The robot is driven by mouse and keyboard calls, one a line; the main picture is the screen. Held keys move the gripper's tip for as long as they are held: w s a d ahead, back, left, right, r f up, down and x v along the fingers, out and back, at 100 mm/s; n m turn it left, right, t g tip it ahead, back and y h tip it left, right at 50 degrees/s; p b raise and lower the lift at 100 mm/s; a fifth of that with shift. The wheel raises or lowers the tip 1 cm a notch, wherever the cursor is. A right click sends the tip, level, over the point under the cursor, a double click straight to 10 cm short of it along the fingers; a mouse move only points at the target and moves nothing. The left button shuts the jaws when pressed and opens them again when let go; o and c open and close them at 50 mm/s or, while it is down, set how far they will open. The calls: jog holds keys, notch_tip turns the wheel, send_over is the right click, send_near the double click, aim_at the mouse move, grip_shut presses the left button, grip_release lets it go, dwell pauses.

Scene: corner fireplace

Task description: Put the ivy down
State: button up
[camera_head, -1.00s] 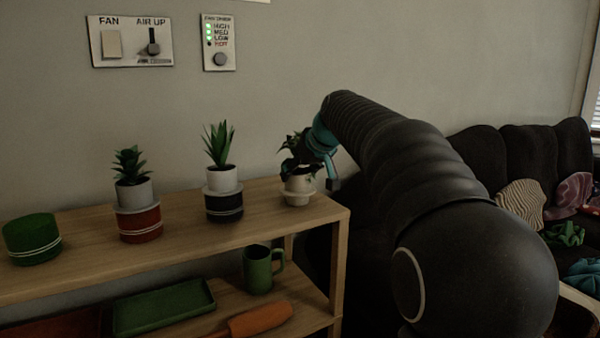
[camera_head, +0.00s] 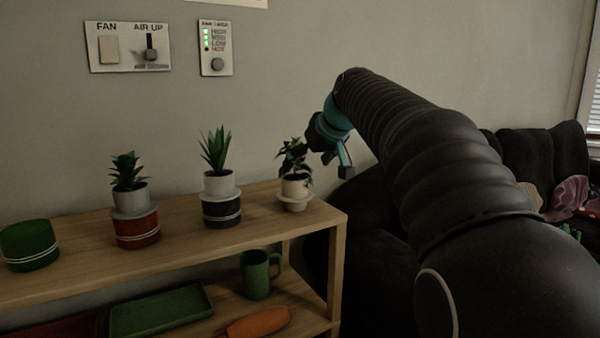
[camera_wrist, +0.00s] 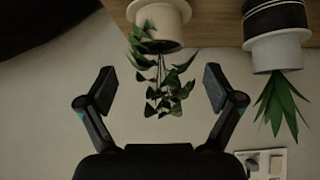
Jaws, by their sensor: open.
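The ivy (camera_head: 294,156) trails from a small white pot (camera_head: 296,186) that stands upright in a pale stand at the right end of the shelf top (camera_head: 262,207). My gripper (camera_head: 338,166) is at the upper right of the pot and apart from it. In the wrist view the picture is upside down: the ivy leaves (camera_wrist: 170,92) hang between the two spread fingers of my gripper (camera_wrist: 158,88), with the white pot (camera_wrist: 162,22) beyond the fingertips. The gripper is open and holds nothing.
A spiky plant in a white pot (camera_head: 219,184) stands on a black holder, left of the ivy. Another succulent (camera_head: 129,198) stands on a red holder, and a green holder (camera_head: 30,244) is empty. A green mug (camera_head: 259,274) is on the lower shelf. A dark sofa (camera_head: 545,158) is at right.

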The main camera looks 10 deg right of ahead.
jog(key=v, duration=0.5)
jog(key=shift+s+r, duration=0.1)
jog(key=shift+r, duration=0.05)
jog(key=s+a+f+m+g+h, duration=0.2)
jog(key=s+f+m+g, duration=0.1)
jog(key=s+f, duration=2.6)
jog(key=s, duration=0.3)
jog(key=shift+a+m+h, duration=0.2)
jog(key=shift+m+h, duration=0.1)
jog(key=shift+h, duration=0.1)
